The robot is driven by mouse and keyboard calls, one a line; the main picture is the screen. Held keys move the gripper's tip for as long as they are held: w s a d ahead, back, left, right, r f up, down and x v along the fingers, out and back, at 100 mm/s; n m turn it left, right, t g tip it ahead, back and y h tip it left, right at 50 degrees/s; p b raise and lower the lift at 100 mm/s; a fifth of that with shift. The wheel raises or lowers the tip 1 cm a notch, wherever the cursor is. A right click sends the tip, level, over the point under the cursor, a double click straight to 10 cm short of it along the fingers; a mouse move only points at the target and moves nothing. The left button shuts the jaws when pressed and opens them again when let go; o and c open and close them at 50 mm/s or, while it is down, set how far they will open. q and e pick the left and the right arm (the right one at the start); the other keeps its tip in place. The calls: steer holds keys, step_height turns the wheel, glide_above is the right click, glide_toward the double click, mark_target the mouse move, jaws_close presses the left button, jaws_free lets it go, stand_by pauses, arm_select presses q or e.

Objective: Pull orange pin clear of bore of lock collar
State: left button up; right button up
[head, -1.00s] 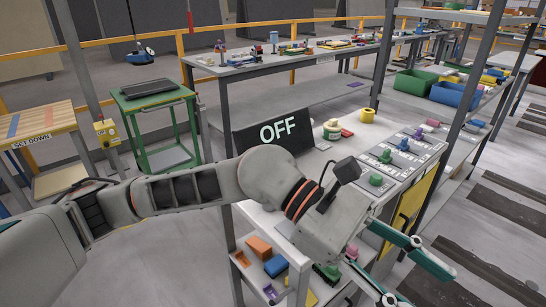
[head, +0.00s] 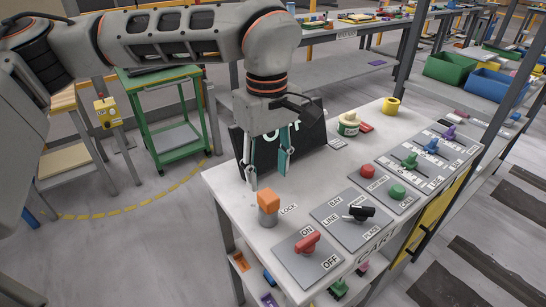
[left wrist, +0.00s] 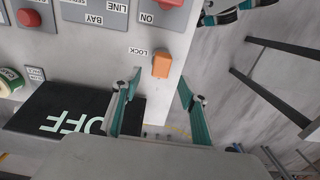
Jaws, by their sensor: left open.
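The orange pin (head: 268,202) stands upright in the grey lock collar (head: 268,218) by the LOCK label, near the console's left edge. Its block-shaped head shows above the collar; the bore is hidden. My left gripper (head: 267,172) points down, open and empty, its fingertips above and just behind the pin in the head view. In the left wrist view, the orange pin (left wrist: 162,65) shows just beyond the gap between the open left fingers (left wrist: 160,80), with no contact visible.
On the console top, a red switch handle (head: 308,243), a black knob (head: 360,213) and a green button (head: 397,192) lie to the pin's right. The black OFF sign (head: 305,135) stands behind the left gripper. Open floor lies left of the console.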

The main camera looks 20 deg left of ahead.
mark_target(268, 195)
arm_select(q)
step_height(268, 195, down, 7)
steer(key=shift+s+f, duration=0.15)
steer(key=shift+f, duration=0.05)
stand_by(0.3)
steer(key=shift+r, duration=0.1)
jaws_close()
